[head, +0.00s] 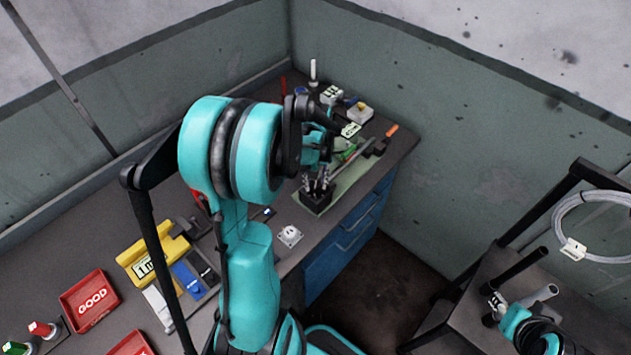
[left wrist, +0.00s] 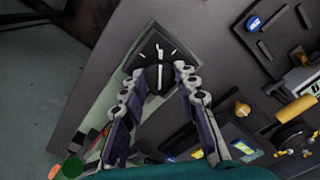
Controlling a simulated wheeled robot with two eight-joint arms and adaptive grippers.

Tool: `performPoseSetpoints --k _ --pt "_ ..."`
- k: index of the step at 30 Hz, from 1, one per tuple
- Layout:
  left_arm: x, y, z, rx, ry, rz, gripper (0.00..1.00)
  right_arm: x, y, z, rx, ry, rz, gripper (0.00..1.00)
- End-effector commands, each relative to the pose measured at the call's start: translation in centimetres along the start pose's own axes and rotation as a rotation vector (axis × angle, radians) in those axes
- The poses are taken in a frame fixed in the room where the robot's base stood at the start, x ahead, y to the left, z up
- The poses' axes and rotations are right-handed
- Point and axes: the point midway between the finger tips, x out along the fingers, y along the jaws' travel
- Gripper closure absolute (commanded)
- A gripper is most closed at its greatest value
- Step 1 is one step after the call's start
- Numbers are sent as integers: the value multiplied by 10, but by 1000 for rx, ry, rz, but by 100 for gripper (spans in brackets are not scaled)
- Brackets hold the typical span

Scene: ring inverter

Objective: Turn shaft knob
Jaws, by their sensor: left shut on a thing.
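A black box with a dial face and white marks (left wrist: 152,50) sits on a pale green mat. A thin light shaft knob (left wrist: 159,78) stands on it between the fingertips of my left gripper (left wrist: 159,72). My left gripper is shut on the knob. In the head view the black box (head: 316,204) is at the right end of the bench, with my left gripper (head: 319,178) right above it; my arm hides part of this area. My right gripper (head: 497,302) is at the lower right, small and away from the bench; its jaw state is unclear.
A green mat (head: 348,188) lies near the bench edge. Small devices (head: 360,112) and tools stand behind. A white socket (head: 290,236), yellow holder (head: 150,262) and red GOOD tray (head: 90,300) are left. A dark rack (head: 478,278) with a cable coil (head: 598,228) stands at right.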

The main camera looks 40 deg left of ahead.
Motion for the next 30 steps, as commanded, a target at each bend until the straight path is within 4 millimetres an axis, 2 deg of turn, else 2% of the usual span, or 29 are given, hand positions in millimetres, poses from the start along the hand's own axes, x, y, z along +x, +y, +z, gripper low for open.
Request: performPoseSetpoints --k 18,30 --pt "0 0 0 481 0 0 99 7 0 5 0 0 0 60" --pt "0 0 0 620 0 0 99 9 0 6 0 0 0 60"
